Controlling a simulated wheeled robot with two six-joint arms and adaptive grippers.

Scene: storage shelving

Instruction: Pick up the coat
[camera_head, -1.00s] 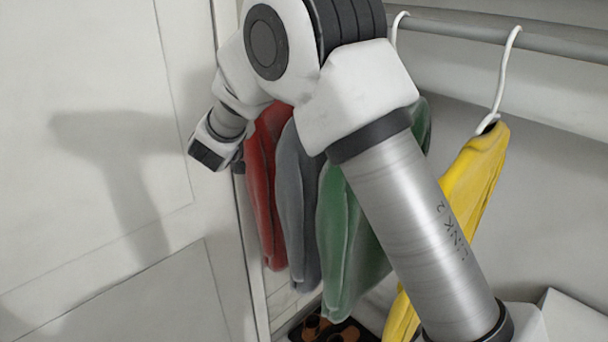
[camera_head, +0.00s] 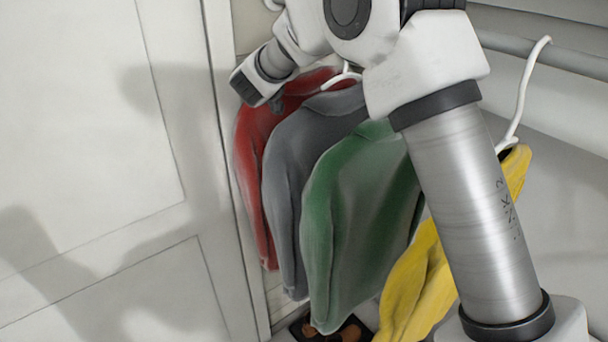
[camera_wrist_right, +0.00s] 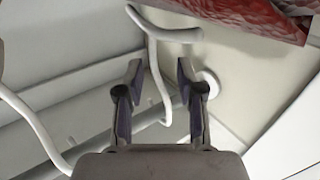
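Red (camera_head: 250,140), grey (camera_head: 290,150), green (camera_head: 350,200) and yellow (camera_head: 420,280) coats hang in a row on white hangers. My right arm crosses in front of them, its wrist over the top of the red coat. In the right wrist view my right gripper (camera_wrist_right: 160,70) is open. A white hanger hook (camera_wrist_right: 152,45) runs between or just behind its fingers; I cannot tell which. Part of the red coat (camera_wrist_right: 250,15) shows at upper right there. My left gripper is not in view.
A grey rail (camera_head: 565,52) runs along the top right. A white door panel (camera_head: 90,130) stands close on the left. Brown shoes (camera_head: 350,332) on a dark mat lie below the coats. Another white hanger (camera_head: 522,95) holds the yellow coat.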

